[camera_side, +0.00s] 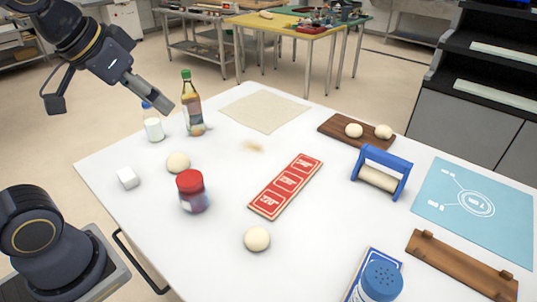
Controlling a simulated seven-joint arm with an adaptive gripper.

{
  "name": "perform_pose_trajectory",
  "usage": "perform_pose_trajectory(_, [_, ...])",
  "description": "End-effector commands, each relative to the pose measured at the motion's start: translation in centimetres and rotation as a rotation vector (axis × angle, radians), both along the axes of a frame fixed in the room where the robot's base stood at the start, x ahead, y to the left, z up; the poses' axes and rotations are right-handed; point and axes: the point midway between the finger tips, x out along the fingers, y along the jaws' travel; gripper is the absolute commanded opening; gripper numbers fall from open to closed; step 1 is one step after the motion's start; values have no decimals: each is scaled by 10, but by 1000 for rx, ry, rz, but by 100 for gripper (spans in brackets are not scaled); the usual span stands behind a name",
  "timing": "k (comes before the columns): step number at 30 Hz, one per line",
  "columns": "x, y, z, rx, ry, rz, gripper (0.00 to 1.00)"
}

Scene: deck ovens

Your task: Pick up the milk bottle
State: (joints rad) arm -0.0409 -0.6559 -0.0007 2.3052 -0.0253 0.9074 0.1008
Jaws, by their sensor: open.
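The milk bottle (153,129) is a small white bottle with a blue cap. It stands upright on the white table at the back left. My gripper (167,107) is above the table and points down and to the right, with its tips close to the bottle's cap in the picture. The gripper is open and empty. I cannot tell from this one view how far it is from the bottle in depth.
A tall sauce bottle (191,107) stands just right of the milk bottle. A white block (128,177), a dough ball (178,162) and a red-lidded jar (192,192) are nearer. A beige cloth (265,108) lies at the back. The table's left edge is close.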

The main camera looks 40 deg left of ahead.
Motion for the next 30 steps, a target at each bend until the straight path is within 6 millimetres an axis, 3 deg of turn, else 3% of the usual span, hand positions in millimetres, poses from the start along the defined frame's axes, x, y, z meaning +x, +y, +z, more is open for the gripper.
perform_pose_trajectory(1, [24, 15, 16, 4, -5, 40, 65])
perform_pose_trajectory(5, [82, 73, 42, 13, 2, 161, 65])
perform_pose_trajectory(8, [119, 140, 44, 10, 23, 280, 65])
perform_pose_trajectory(9, [129, 171, 40, 6, 36, 331, 65])
perform_pose_trajectory(12, [139, 246, 20, -14, 72, 457, 65])
perform_pose_trajectory(16, [126, 321, -16, -51, 123, 596, 65])
perform_pose_trajectory(18, [113, 344, -36, -72, 154, 647, 65])
perform_pose_trajectory(22, [99, 361, -54, -91, 181, 691, 65])
perform_pose_trajectory(26, [104, 366, -72, -92, 182, 694, 65])
perform_pose_trajectory(30, [114, 373, -103, -92, 183, 693, 65])
